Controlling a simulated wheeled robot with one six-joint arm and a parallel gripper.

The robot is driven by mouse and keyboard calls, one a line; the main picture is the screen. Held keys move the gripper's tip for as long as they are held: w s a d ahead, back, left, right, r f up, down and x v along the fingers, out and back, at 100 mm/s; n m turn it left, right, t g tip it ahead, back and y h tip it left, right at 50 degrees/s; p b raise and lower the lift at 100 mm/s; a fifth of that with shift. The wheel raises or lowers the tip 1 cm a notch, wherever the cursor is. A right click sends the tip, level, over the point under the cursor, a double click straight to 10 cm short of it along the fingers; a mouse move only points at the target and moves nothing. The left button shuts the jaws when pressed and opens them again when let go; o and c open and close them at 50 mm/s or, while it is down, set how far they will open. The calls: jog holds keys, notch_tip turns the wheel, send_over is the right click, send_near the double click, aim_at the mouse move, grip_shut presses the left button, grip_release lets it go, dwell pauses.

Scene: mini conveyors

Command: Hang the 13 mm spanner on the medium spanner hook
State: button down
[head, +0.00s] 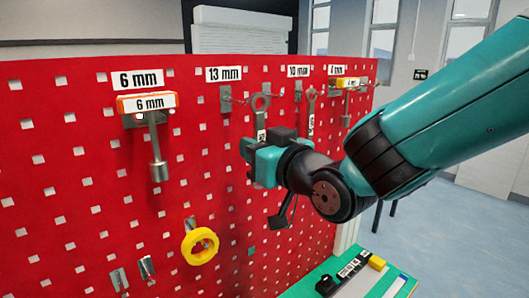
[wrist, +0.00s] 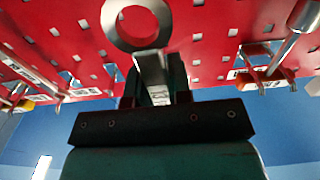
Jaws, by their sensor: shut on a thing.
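The spanner (head: 260,103) is upright, with its ring end up and a white label on its shaft. My gripper (head: 262,148) is shut on the shaft below the ring. In the wrist view, the spanner's ring (wrist: 108,22) is at the top and its shaft runs down between the fingers (wrist: 155,88). The hook under the 13 mm sign (head: 225,98) has a plate on the red pegboard and a prong reaching right toward the ring. I cannot tell whether the prong passes through the ring. In the wrist view, only red board shows through the ring.
Another spanner (head: 311,97) hangs under the 10 mm sign (head: 298,71), close right. A 6 mm hex tool with an orange handle (head: 147,103) hangs at left, another tool (head: 347,84) at far right. A yellow tape ring (head: 200,246) hangs low. A green bench (head: 318,270) is below right.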

aim_at(227, 139)
jog(key=shift+b+x, duration=0.7)
jog(key=shift+x, duration=2.45)
jog(key=shift+f+b, duration=0.5)
jog(key=shift+b, duration=0.1)
jog(key=c, duration=1)
grip_release()
